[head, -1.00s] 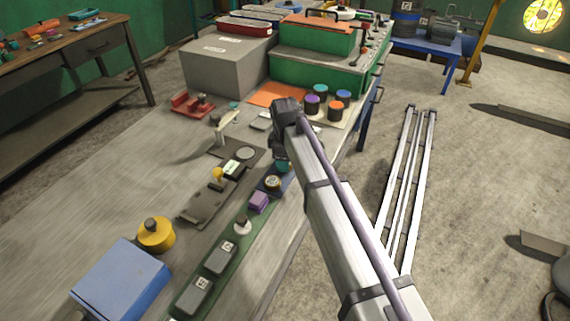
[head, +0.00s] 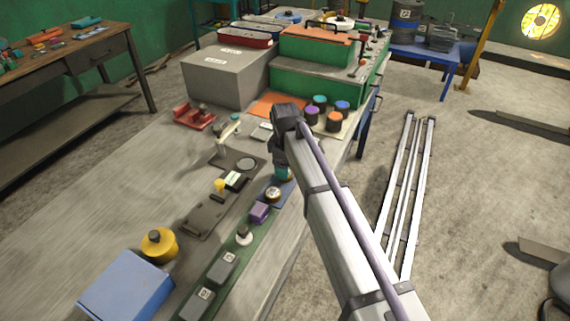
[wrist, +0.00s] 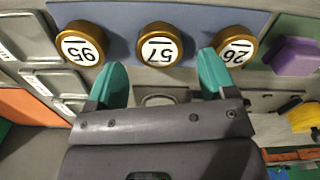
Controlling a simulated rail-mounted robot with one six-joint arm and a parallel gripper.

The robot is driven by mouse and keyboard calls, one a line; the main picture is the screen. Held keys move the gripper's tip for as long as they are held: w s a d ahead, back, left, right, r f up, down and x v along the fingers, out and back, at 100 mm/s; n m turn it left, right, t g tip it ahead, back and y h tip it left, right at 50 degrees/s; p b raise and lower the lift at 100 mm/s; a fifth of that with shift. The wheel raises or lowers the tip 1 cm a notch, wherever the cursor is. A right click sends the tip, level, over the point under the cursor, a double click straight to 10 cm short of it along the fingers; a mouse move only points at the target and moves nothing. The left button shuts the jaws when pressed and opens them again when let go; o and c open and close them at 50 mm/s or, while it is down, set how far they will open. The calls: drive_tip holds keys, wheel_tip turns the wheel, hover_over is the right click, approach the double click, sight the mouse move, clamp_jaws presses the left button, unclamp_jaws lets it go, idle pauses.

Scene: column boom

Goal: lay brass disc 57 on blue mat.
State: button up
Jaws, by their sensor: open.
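Brass disc 57 (wrist: 159,45) lies face up in the wrist view, its white number label upside down. It appears to rest on the blue mat (wrist: 120,14), between brass disc 95 (wrist: 80,45) and brass disc 26 (wrist: 236,47). My gripper (wrist: 163,66) is open and empty, its two teal fingertips apart, one to each side of disc 57 and just short of it in the picture. I cannot tell the height between them. In the head view my gripper (head: 283,173) is over the blue mat (head: 284,192), and my arm hides disc 57.
A purple block (head: 260,212) stands beside the mat. A green strip with grey blocks (head: 222,267) runs nearer. A yellow cylinder (head: 158,243) and blue box (head: 125,285) are front left. Several coloured-top cylinders (head: 312,113) stand beyond my gripper. The left bench surface (head: 120,200) is clear.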

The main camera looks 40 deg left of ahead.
wheel_tip(320, 180, up, 9)
drive_tip(key=p, duration=0.7)
drive_tip(key=shift+r, duration=0.15)
drive_tip(key=shift+d, duration=0.1)
drive_tip(key=w+d+m, duration=0.3)
drive_tip(key=d+m, duration=0.2)
drive_tip(key=d, duration=0.9)
drive_tip(key=w+d+m, duration=0.2)
drive_tip(key=d+m, duration=0.2)
drive_tip(key=d, duration=1)
drive_tip(key=s+d+m, duration=0.3)
drive_tip(key=d+m, duration=0.1)
drive_tip(key=d, duration=0.6)
drive_tip(key=s+d+m, duration=0.4)
drive_tip(key=d+m, duration=0.1)
drive_tip(key=d, duration=0.5)
drive_tip(key=s+d+m, duration=0.3)
drive_tip(key=d+m, duration=0.1)
drive_tip(key=d, duration=0.6)
drive_tip(key=shift+s+m, duration=0.15)
drive_tip(key=shift+m, duration=0.15)
